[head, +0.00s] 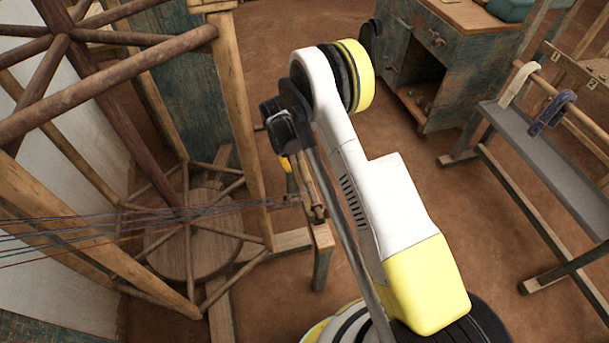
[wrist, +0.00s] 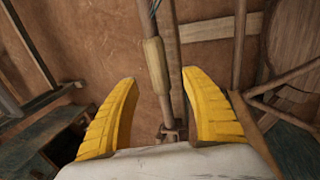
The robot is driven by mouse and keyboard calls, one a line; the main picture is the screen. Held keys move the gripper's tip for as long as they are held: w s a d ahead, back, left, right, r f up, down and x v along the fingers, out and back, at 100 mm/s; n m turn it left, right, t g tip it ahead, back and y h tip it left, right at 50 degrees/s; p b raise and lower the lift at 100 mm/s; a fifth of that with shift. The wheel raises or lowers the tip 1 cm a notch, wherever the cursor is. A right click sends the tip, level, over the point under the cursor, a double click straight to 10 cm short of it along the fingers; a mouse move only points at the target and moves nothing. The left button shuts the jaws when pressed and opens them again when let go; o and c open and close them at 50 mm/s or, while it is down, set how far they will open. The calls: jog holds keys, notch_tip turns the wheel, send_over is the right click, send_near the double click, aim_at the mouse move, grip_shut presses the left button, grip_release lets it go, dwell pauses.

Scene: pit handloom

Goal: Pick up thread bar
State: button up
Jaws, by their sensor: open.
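The thread bar, a thin rod with a pale wooden sleeve (wrist: 157,66), runs lengthwise through the upper middle of the wrist view. My gripper (wrist: 159,78) is open, its two yellow fingers spread on either side of the bar in that view. Nothing is held, and I cannot tell how far the bar lies below the fingertips. In the head view my gripper (head: 285,162) shows only as a small yellow part beside the wooden stand, mostly hidden by my arm. Dark threads (head: 100,225) run from the left to the stand's top, where the bar is hard to make out.
A large wooden spoked reel (head: 110,70) and upright posts fill the left. A round wooden disc (head: 195,240) sits low beside the stand. A worn green cabinet (head: 440,60) is at the back, and a grey bench (head: 550,165) at the right. Brown floor between them is open.

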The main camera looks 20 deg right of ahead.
aim_at(303, 171)
jog(key=b+x, duration=0.3)
jog(key=x, duration=0.4)
jog(key=shift+s+d+r, duration=0.1)
jog(key=shift+s, duration=0.05)
jog(key=shift+r, duration=0.1)
jog(key=shift+c, duration=0.2)
grip_shut()
